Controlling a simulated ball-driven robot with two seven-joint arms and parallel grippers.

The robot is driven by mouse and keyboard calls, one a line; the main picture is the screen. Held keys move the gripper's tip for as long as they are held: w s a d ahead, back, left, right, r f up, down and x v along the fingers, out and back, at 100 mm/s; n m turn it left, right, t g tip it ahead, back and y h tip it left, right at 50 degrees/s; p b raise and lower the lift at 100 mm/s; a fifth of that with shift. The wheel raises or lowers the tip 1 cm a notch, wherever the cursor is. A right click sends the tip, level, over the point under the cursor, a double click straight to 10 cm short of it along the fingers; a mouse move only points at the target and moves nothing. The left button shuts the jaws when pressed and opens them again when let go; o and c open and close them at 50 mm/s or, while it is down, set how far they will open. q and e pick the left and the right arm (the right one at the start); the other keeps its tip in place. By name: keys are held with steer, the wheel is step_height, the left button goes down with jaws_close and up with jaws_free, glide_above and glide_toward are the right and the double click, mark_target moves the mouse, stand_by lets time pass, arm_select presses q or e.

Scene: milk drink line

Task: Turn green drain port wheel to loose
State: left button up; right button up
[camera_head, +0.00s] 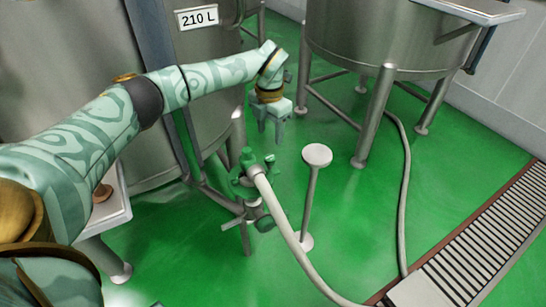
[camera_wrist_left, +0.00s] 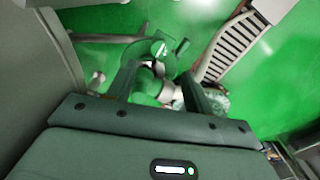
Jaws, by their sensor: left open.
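The green drain port fitting (camera_head: 246,160) stands low beside the large tank, at the end of a pale hose. I cannot tell for sure which part is the wheel. My left gripper (camera_head: 272,138) is open and empty, pointing down above and behind the fitting, apart from it. In the left wrist view, green parts of the fitting (camera_wrist_left: 146,86) show between the spread fingers, partly hidden by the gripper body. My right gripper is out of view.
The pale hose (camera_head: 293,240) runs forward to a floor drain grate (camera_head: 480,235). A white round-topped post (camera_head: 317,155) stands right of the fitting. The tank marked 210 L (camera_head: 200,70) is at left; a second tank (camera_head: 380,40) stands on legs at the back. Green floor lies open between.

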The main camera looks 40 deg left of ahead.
mark_target(270, 157)
arm_select(q)
step_height(270, 157, down, 7)
steer(key=shift+f+b, duration=0.1)
steer(key=shift+b, duration=1.15)
steer(key=shift+f+b, duration=0.4)
steer(key=shift+f, duration=0.65)
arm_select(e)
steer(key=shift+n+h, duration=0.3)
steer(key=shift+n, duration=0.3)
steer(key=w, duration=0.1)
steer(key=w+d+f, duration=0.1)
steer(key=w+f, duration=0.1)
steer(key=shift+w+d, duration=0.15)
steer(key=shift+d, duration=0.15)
arm_select(q)
steer(key=c, duration=1)
